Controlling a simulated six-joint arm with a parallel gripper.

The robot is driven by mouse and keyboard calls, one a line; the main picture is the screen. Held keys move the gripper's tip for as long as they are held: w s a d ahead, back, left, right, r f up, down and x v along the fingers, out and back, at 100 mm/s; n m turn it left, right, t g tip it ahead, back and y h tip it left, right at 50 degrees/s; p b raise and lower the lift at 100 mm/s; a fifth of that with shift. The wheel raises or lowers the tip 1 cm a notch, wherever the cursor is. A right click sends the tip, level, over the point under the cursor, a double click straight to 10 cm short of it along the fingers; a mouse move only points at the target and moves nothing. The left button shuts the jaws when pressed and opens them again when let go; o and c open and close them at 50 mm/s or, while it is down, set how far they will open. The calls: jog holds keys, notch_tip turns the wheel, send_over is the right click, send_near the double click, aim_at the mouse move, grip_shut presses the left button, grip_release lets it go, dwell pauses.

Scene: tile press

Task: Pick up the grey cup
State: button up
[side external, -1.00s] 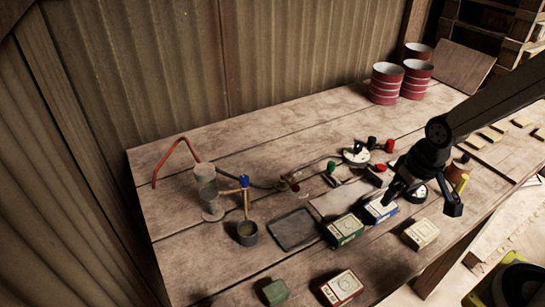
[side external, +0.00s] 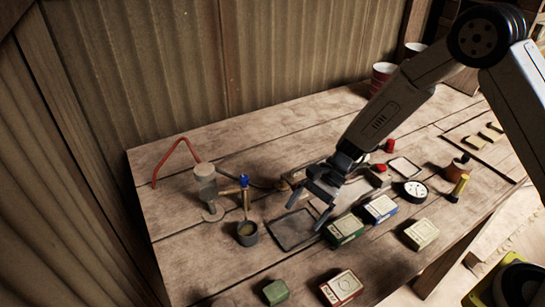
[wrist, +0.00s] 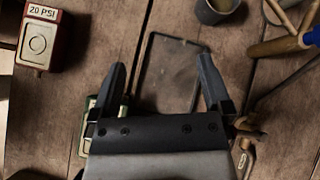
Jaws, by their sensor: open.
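The grey cup (side external: 247,233) stands upright on the wooden table, below the valve with the blue knob. It also shows at the top of the wrist view (wrist: 216,10), partly cut off by the frame edge, with something brownish inside. My gripper (side external: 309,207) is open and empty above the table, to the right of the cup and over the dark flat tray (side external: 291,240). In the wrist view my gripper's two fingers (wrist: 160,80) are spread apart, with the tray (wrist: 152,68) between and beyond them. The cup lies ahead of the fingers, apart from them.
A green box (side external: 345,230), a blue box (side external: 380,209), a red-and-white box (side external: 342,287) and a green block (side external: 275,292) lie around. The table left of the cup is clear.

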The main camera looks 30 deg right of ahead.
aim_at(239, 233)
jog(key=w+a+f+m+y, duration=0.1)
jog(key=w+a+f+m+t+y, duration=0.1)
jog(key=w+a+m+y, duration=0.1)
jog(key=w+a+f+m+y, duration=0.1)
jog(key=w+a, duration=0.1)
jog(key=shift+w+m+t, duration=0.25)
jog(key=shift+m+t, duration=0.05)
jog(key=shift+r+x, duration=0.1)
jog(key=shift+x, duration=1.85)
jog(key=shift+r+x, duration=0.15)
jog(key=shift+x, duration=1.8)
jog(key=shift+a, duration=0.1)
grip_shut()
jog(key=shift+r, duration=0.2)
jog(key=shift+r, duration=0.45)
jog(key=d, duration=0.8)
jog(key=shift+d, duration=0.3)
notch_tip(239, 233, up, 14)
jog(key=shift+a, duration=0.3)
